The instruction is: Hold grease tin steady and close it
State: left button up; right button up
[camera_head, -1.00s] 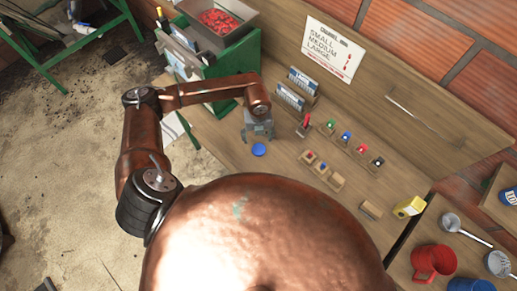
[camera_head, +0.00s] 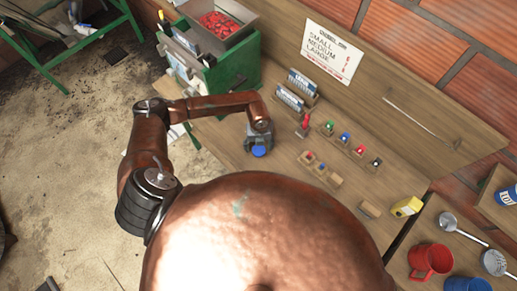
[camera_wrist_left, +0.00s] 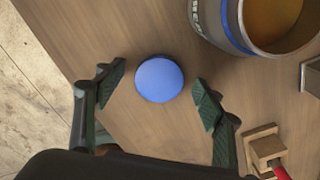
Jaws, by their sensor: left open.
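A round blue lid (camera_head: 259,151) lies on the wooden bench; it also shows in the left wrist view (camera_wrist_left: 159,78). The open grease tin (camera_wrist_left: 270,22), metal with a blue band and amber grease inside, stands at the upper right of the left wrist view. I cannot make the tin out in the head view. My left gripper (camera_head: 258,140) is open and empty, close to the lid. In the left wrist view its fingers (camera_wrist_left: 153,92) are spread on either side of the lid, apart from it. My right gripper is not in view.
A red-topped item in a wooden block (camera_wrist_left: 268,150) is near the right finger. Several small wooden blocks with coloured pieces (camera_head: 345,138) stand to the right. A green machine with a red-filled hopper (camera_head: 222,22) is behind. A red mug (camera_head: 430,261) is at lower right.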

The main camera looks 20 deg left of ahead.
aim_at(259, 149)
pick_arm(q)
jog(key=shift+f, duration=0.15)
jog(key=shift+c, duration=0.5)
jog(key=c, duration=0.7)
jog(key=shift+r, duration=0.5)
notch_tip(259, 149, up, 2)
jog(key=shift+s+d+r+b, duration=0.15)
jog(key=shift+r+b, duration=0.1)
jog(key=shift+b, duration=0.5)
jog(key=s+d+r+b, duration=0.2)
jog(key=s+d+r, duration=0.4)
jog(key=s+r, duration=0.3)
jog(key=s, duration=0.3)
jog(key=shift+d+r, duration=0.2)
jog(key=shift+r, duration=0.1)
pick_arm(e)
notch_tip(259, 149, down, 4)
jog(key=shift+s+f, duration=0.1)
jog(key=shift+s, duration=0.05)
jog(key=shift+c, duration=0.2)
